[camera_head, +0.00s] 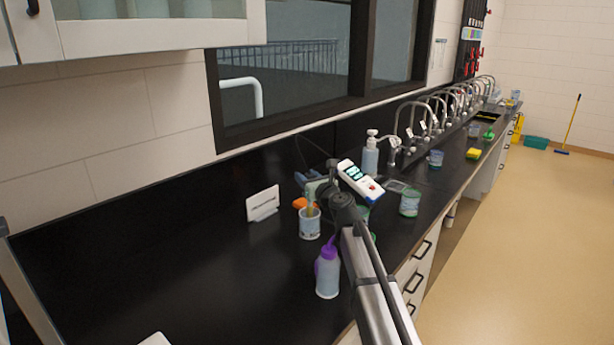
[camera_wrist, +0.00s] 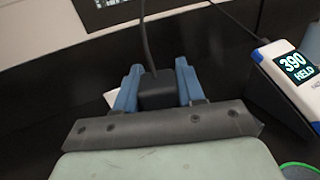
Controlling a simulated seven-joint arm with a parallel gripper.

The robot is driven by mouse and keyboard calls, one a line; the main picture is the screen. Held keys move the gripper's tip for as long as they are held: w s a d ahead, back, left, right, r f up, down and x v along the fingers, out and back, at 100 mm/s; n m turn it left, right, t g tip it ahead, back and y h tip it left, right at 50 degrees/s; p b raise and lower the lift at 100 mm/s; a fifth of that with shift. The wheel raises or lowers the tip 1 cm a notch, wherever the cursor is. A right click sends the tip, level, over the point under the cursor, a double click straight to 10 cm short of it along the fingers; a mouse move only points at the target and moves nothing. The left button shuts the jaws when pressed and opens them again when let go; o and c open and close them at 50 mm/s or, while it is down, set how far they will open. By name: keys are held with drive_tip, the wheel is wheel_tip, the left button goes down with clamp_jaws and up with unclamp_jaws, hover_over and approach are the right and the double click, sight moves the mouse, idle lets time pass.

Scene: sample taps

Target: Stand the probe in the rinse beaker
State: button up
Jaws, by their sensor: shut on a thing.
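My gripper (camera_wrist: 157,88) has its two blue fingers shut on the dark, block-shaped head of the probe (camera_wrist: 157,96), with a cable rising from it. In the head view my gripper (camera_head: 312,180) is above a labelled beaker (camera_head: 310,227) on the black counter. A thin yellowish shaft shows below the gripper at this beaker's mouth; it looks like the probe's lower part, roughly upright. Whether its tip touches the bottom is hidden. The beaker's label is too small to read, so I cannot confirm it is the rinse beaker.
A meter (camera_head: 360,180) reads "390 HELD" in the wrist view (camera_wrist: 293,68). A purple-capped bottle (camera_head: 328,273) stands in front of the beaker; a white card (camera_head: 262,204) and orange item (camera_head: 299,202) are near. Another beaker (camera_head: 410,203) is right.

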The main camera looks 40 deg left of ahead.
drive_tip(key=shift+s+d+f, duration=0.1)
drive_tip(key=shift+s+f, duration=0.05)
drive_tip(key=shift+f, duration=2.75)
drive_tip(key=o, duration=1.1)
drive_tip(key=shift+c, duration=0.2)
